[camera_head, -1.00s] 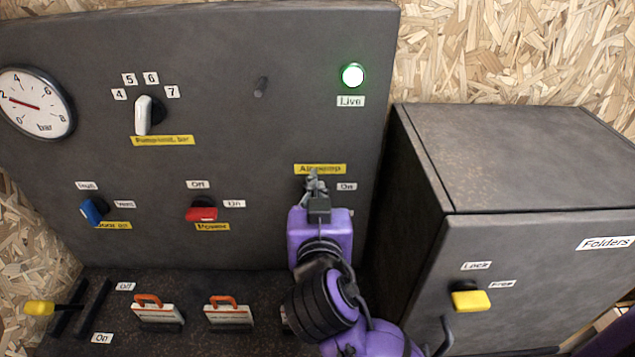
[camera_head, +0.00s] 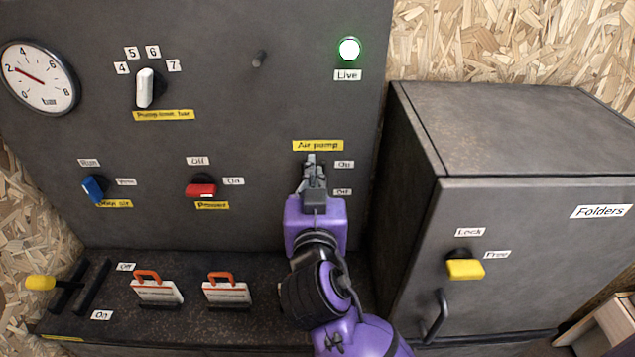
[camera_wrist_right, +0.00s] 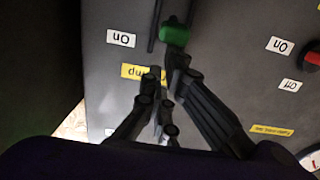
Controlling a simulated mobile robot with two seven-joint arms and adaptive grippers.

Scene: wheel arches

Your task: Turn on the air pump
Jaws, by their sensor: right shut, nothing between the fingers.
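The yellow Air pump label (camera_head: 318,145) is on the dark panel, with an On label (camera_head: 344,164) above an Off label (camera_head: 342,192). My right gripper (camera_head: 311,160) is shut and empty, in front of the switch place just below the label, and hides most of it. In the right wrist view, which is upside down, a green-tipped lever (camera_wrist_right: 175,33) shows beside the shut right fingers (camera_wrist_right: 168,78), near the On label (camera_wrist_right: 121,38). I cannot tell whether the fingers touch the lever. My left gripper is not in view.
A green Live lamp (camera_head: 349,49) is lit above. A Folders cabinet (camera_head: 540,240) with a yellow lock knob (camera_head: 465,268) stands close on the right.

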